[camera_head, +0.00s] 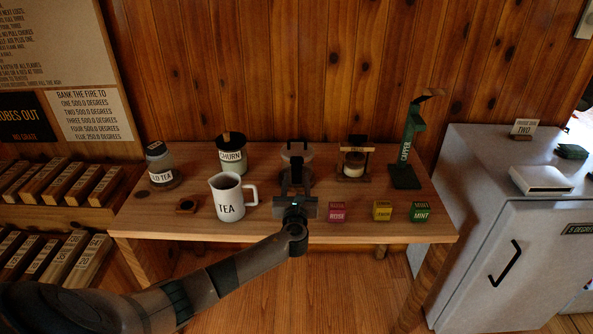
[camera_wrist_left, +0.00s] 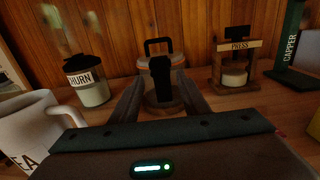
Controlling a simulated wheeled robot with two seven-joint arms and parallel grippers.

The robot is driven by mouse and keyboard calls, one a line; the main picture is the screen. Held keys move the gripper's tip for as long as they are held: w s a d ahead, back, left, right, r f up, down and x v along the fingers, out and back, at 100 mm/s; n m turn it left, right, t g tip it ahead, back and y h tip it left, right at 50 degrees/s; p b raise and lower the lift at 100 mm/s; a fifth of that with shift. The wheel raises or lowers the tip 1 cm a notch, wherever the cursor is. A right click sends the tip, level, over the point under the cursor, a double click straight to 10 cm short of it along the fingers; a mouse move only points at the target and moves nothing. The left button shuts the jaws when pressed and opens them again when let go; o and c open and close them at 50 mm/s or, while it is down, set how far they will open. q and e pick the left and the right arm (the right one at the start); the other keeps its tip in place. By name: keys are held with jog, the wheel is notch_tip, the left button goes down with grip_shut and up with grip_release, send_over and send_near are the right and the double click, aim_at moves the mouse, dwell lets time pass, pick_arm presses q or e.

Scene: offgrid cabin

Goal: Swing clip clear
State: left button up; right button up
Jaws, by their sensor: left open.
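A jar (camera_wrist_left: 146,66) with a dark wire loop and a dark clip (camera_wrist_left: 160,72) standing up at its front is in the middle of the left wrist view. It sits on a round wooden base. In the head view my left gripper (camera_head: 296,172) mostly hides it. My left gripper, also in the left wrist view (camera_wrist_left: 160,98), is open. Its two fingers point at the jar, one to each side of the clip. I cannot tell whether they touch it. My right gripper is not in view.
A white TEA mug (camera_head: 228,200) stands close on the left, with a CHURN jar (camera_head: 232,158) behind it. A wooden PRESS (camera_head: 354,165) and green CAPPER (camera_head: 406,150) stand right. Small pink (camera_head: 337,213), yellow (camera_head: 382,211) and green (camera_head: 420,213) boxes line the front edge.

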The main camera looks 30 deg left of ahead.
aim_at(297, 171)
pick_arm(q)
jog(key=shift+x, duration=2.6)
jog(key=shift+c, duration=0.4)
grip_shut()
